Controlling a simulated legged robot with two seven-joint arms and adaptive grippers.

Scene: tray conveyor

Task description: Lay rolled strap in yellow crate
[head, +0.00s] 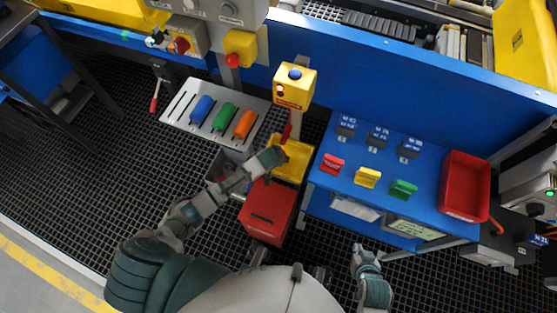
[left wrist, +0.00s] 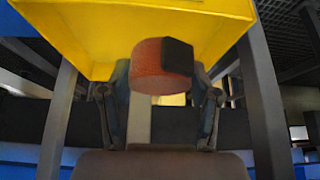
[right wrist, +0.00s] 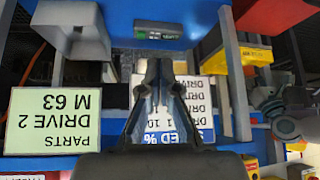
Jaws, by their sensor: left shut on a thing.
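The rolled strap (left wrist: 148,72) is an orange-red roll with a dark patch in the left wrist view. My left gripper (left wrist: 158,88) is shut on it, one finger at each side. The yellow crate (head: 297,168) stands left of the blue table in the head view. Its yellow wall (left wrist: 90,35) fills the top of the left wrist view, behind the strap. My left gripper (head: 276,154) is at the crate's left side in the head view; the strap is hard to make out there. My right gripper (head: 366,258) is empty, its fingertips together in the right wrist view (right wrist: 159,68).
A red box (head: 268,211) stands just below the yellow crate. A yellow button post (head: 295,86) rises behind it. A grey rack (head: 178,107) with blue, green and orange items is to the left. The blue table (head: 425,183) bears coloured holders and a red bin (head: 464,187).

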